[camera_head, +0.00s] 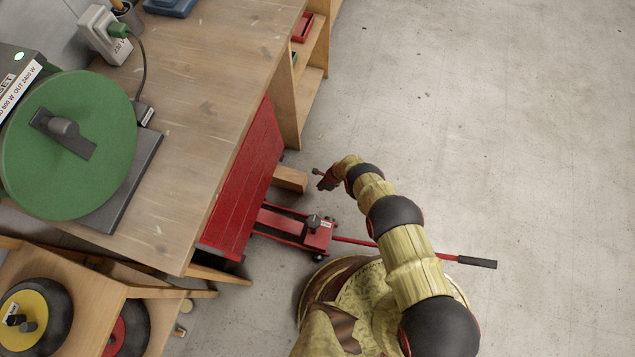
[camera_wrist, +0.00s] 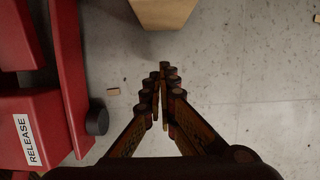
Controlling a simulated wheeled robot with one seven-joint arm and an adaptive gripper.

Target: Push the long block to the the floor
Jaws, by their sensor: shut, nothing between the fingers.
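A pale wooden block (camera_head: 290,178) sticks out from beside the bench, next to the red panel. Its far end is hidden, so I cannot tell its full length or what it rests on. In the wrist view its end (camera_wrist: 162,12) shows at the top centre. My gripper (camera_head: 322,178) is just right of the block's end, with a small gap seen in the head view. In the wrist view my gripper (camera_wrist: 163,70) has its fingers together, empty, pointing towards the block, apart from it in the picture. The concrete floor (camera_head: 480,120) lies below.
A red floor jack (camera_head: 290,228) with a long black-tipped handle (camera_head: 477,262) lies close below my gripper; its RELEASE label (camera_wrist: 30,140) shows at left in the wrist view. The wooden bench (camera_head: 215,75) and red panel (camera_head: 245,180) stand left. Floor to the right is clear.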

